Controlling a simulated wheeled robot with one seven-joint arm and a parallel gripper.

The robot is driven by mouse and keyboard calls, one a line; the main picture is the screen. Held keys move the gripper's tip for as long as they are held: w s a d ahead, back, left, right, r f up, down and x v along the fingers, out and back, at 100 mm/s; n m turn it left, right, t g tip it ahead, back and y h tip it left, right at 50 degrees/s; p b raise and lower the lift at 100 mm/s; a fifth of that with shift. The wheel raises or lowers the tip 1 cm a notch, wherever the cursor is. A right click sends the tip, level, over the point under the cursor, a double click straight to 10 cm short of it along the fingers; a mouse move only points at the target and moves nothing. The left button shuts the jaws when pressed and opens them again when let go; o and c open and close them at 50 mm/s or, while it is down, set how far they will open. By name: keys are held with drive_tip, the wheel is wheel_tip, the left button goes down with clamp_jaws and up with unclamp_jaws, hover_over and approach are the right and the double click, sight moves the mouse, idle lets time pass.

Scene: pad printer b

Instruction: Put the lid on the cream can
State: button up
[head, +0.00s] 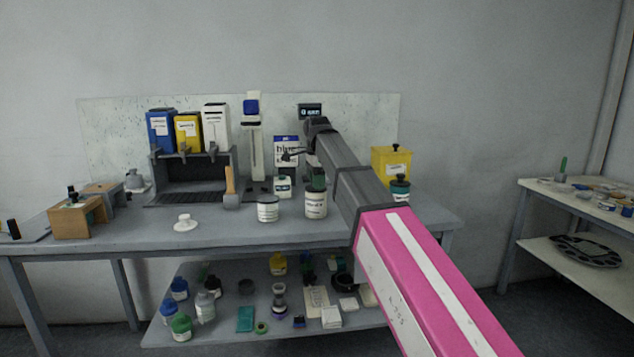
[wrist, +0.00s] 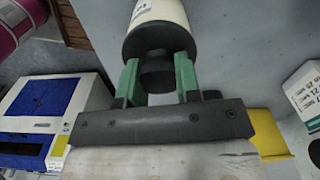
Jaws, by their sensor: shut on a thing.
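The cream can (head: 316,207) stands upright near the front of the bench. Its pale labelled body also shows at the top of the wrist view (wrist: 158,12). My gripper (wrist: 158,75) has its green fingers closed on the knob of a dark lid (wrist: 155,42). In the head view my gripper (head: 317,178) is directly over the can, pointing down. The lid is at the can's mouth and looks in line with it. I cannot tell whether it is seated or slightly above, as the lid and fingers hide the rim.
A second pale can (head: 268,211) stands just left of it. A white knobbed lid (head: 185,223) lies farther left on the bench. A small white jar (head: 282,186) and a teal-lidded jar (head: 400,189) stand nearby.

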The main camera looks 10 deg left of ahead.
drive_tip(key=o, duration=1.4)
drive_tip(key=shift+r, duration=0.15)
drive_tip(key=shift+r, duration=3.35)
clamp_jaws()
